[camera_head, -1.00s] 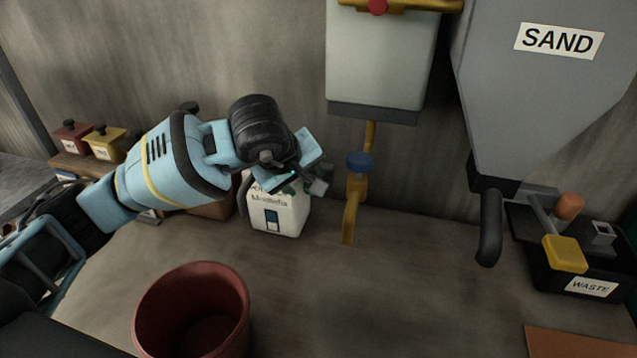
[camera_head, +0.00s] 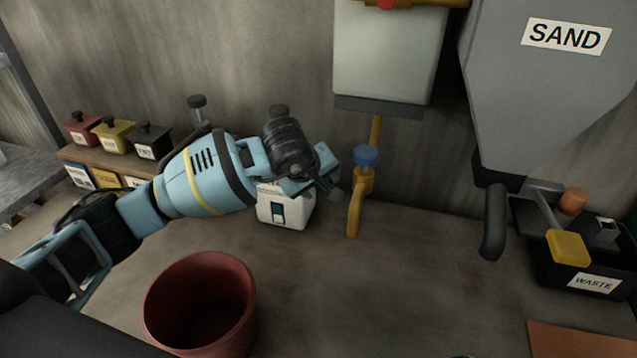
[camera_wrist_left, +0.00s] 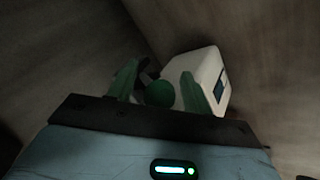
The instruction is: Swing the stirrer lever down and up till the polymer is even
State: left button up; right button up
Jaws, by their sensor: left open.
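My left gripper (camera_head: 326,184) is in front of the top of a white box (camera_head: 285,214) and hides part of it in the head view. In the left wrist view my gripper (camera_wrist_left: 158,88) has its two green fingers apart. A round dark green knob (camera_wrist_left: 159,94) shows between them. I cannot tell if the fingers touch it, or if it belongs to the stirrer lever. The white box (camera_wrist_left: 205,72) stands just beyond the fingers. The polymer itself is not visible. My right gripper is out of view.
A red bucket (camera_head: 163,312) stands at the front left. A pale tank (camera_head: 388,55) with a yellow pipe and blue valve (camera_head: 366,156) hangs right of the gripper. A sand hopper (camera_head: 545,95) and waste bin (camera_head: 560,275) are at the right. Lidded boxes (camera_head: 115,135) sit at the left.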

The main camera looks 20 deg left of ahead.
pick_arm(q)
grip_shut()
jog(key=shift+s+f, duration=0.2)
jog(key=shift+f, duration=0.3)
dwell(0.3)
jog(key=f, duration=0.1)
jog(key=f+t, duration=0.2)
jog(key=shift+s, duration=0.25)
dwell(0.4)
jog(key=shift+w+f+t, duration=0.1)
jog(key=shift+f+t, duration=0.05)
jog(key=shift+t, duration=0.25)
jog(key=shift+w, duration=0.1)
dwell(0.6)
